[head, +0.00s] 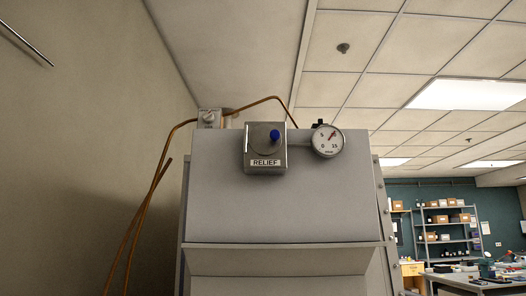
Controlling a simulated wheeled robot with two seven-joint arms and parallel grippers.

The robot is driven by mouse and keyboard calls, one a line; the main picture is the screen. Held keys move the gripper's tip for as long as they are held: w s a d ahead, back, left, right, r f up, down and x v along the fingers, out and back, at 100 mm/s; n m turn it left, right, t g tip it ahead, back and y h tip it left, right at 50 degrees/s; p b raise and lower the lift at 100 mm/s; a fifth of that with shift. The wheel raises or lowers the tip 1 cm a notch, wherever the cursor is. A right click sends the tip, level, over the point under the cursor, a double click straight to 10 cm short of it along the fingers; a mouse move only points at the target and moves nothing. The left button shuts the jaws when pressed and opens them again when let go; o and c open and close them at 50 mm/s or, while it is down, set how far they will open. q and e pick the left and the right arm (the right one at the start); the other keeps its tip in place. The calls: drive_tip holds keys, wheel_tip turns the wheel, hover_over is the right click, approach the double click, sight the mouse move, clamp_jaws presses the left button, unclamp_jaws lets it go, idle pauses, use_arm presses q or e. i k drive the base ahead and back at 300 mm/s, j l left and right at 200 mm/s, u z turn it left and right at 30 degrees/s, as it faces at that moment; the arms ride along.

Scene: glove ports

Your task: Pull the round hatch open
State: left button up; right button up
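The round hatch does not show in the head view. A grey metal cabinet (280,210) fills the centre, seen from below eye level up to its top, and its lower part is cut off by the bottom edge. On its upper front is a square box labelled RELIEF (265,163) with a blue knob (274,135). A round white dial gauge (327,141) sits to the right of that box. Neither of my grippers is in view.
Copper tubes (151,210) run down the cabinet's left side near a beige wall (70,170). A dark rod (25,45) shows at top left. Shelves with boxes (444,222) and a cluttered workbench (470,280) stand far right. Ceiling panels fill the upper right.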

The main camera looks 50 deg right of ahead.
sight(264, 139)
drive_tip(key=z, duration=1.5)
